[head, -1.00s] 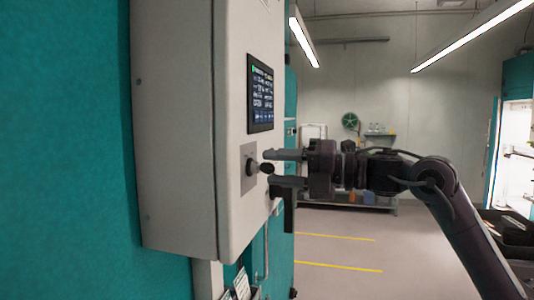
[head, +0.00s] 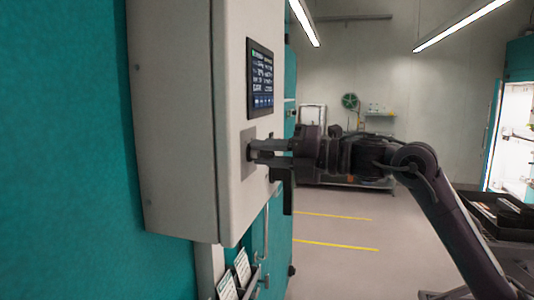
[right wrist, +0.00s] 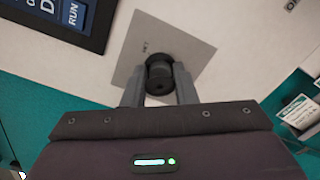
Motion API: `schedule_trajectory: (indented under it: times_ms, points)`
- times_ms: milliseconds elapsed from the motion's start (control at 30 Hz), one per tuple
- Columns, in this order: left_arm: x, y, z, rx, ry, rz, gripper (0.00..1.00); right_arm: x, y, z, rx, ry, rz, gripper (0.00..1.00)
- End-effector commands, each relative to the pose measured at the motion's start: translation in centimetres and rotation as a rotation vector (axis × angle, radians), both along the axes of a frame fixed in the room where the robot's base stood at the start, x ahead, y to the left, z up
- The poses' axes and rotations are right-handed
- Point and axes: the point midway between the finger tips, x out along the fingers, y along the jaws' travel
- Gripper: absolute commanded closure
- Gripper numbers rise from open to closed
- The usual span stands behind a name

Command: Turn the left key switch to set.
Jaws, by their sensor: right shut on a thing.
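The key switch (right wrist: 159,78) is a round black knob on a square grey plate (right wrist: 190,48), seen in the right wrist view. In the head view the plate (head: 246,142) is on the front of a pale control box (head: 228,195), below a dark screen (head: 260,80). My right gripper (head: 257,151) reaches in from the right at the plate. In the right wrist view its two fingers (right wrist: 159,86) are on either side of the knob and shut on it. The fingers mostly hide the knob in the head view. My left gripper is not in view.
The box is mounted on a teal wall (head: 70,150). Card holders (head: 242,268) hang below it. A dark tray (head: 497,214) stands at the right. The floor (head: 340,228) with yellow lines is open behind my arm.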

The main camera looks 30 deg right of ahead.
Motion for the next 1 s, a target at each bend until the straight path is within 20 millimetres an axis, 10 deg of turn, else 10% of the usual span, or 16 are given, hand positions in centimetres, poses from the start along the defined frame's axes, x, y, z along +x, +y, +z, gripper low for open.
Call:
schedule_trajectory:
  times_ms: [1000]
  points:
    - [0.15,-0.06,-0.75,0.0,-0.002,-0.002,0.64,0.03,0.04,-0.24,0.544,0.467,0.002,0.97]
